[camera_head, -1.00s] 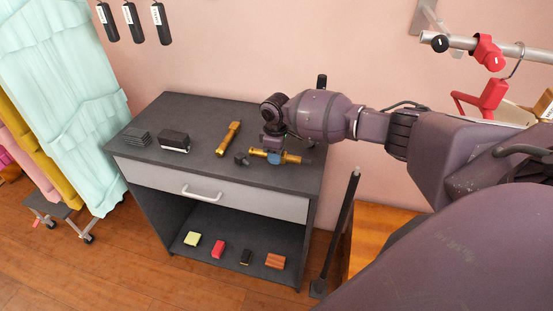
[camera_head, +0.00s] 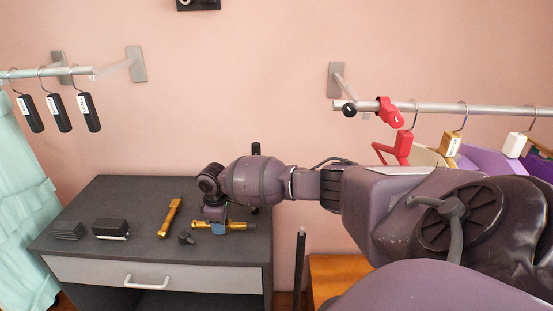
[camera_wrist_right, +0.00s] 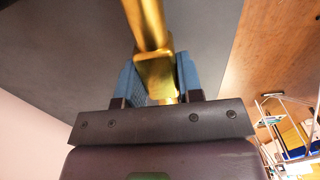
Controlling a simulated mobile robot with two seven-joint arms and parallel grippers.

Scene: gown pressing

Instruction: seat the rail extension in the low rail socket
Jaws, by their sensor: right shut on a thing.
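A gold rod-like piece (camera_head: 240,225) with a dark end lies at the right of the dark cabinet top. My right gripper (camera_head: 217,226) is over it, with its blue finger pads shut around it. In the right wrist view the gold piece (camera_wrist_right: 148,30) runs between the two blue pads. A second gold piece (camera_head: 171,217) lies to the left on the cabinet top, apart from the gripper. I cannot tell which gold piece is the rail extension. No socket is clearly recognisable. My left gripper is not in view.
A small dark part (camera_head: 186,238), a black block (camera_head: 110,229) and a ridged dark pad (camera_head: 66,231) lie on the cabinet top (camera_head: 125,200). A dark upright post (camera_head: 299,265) stands right of the cabinet. Wall rails hold black tags (camera_head: 58,114) at left and a red hanger (camera_head: 396,148) at right.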

